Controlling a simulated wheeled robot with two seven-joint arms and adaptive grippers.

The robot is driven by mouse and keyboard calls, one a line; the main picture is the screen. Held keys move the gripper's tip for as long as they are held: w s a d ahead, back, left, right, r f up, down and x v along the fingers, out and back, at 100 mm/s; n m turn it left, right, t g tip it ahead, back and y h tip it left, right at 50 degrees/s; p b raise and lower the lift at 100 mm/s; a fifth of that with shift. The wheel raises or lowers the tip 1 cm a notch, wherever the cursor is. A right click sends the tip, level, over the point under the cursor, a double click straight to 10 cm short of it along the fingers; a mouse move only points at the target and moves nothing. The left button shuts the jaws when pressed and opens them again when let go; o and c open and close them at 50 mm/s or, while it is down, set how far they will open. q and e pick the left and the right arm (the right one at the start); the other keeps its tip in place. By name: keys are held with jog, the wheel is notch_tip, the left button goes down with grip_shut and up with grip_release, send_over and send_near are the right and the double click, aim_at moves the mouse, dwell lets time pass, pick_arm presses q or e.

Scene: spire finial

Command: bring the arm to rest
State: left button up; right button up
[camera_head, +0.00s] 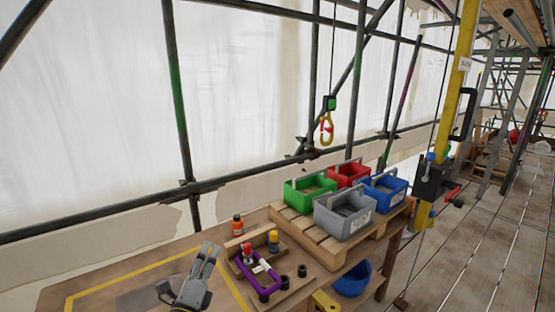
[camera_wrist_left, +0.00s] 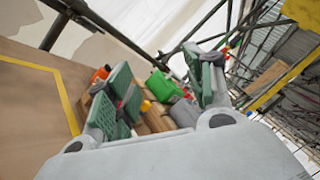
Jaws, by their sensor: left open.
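My left gripper (camera_head: 207,250) is over the wooden workbench (camera_head: 95,272), near the yellow taped outline at the front left. In the left wrist view the two green-padded fingers of my left gripper (camera_wrist_left: 165,80) stand wide apart with nothing between them. The gripper is left of a wooden block holder (camera_head: 236,262) and a purple looped shackle (camera_head: 266,282), apart from both as far as I can tell. My right gripper does not show.
An orange bottle (camera_head: 238,225) and a yellow-topped bottle (camera_head: 273,241) stand on the bench. Green (camera_head: 300,196), grey (camera_head: 343,220), red (camera_head: 347,172) and blue (camera_head: 386,188) bins sit on a pallet (camera_head: 318,240). A hook (camera_head: 326,128) hangs above. The taped area is mostly clear.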

pick_arm(q)
jog(key=s+a+f+n+g+y, duration=0.75)
jog(key=f+n, duration=0.35)
jog(key=n, duration=0.5)
jog(key=s+d+f+n+g+h, duration=0.3)
jog(key=s+f+g, duration=0.2)
jog(key=s, duration=0.4)
jog(key=s+d+f+n+g+h, duration=0.25)
jog(key=s+f+n+g, duration=0.2)
jog(key=s, duration=0.45)
notch_tip(320, 180, down, 28)
jog(key=s+g+p, duration=0.1)
jog(key=s+p, duration=0.2)
jog(key=p, duration=0.3)
jog(key=s+a+f+p, duration=0.2)
jog(key=s+f, duration=0.4)
jog(key=s, duration=0.4)
jog(key=s+a+f+m+g+p, duration=0.1)
jog(key=s+a+f+p, duration=0.1)
jog(key=s+f, duration=0.5)
jog(key=s+p, duration=0.1)
jog(key=s, duration=0.3)
jog(key=shift+s+a+f, duration=0.2)
jog(key=shift+s+f, duration=0.1)
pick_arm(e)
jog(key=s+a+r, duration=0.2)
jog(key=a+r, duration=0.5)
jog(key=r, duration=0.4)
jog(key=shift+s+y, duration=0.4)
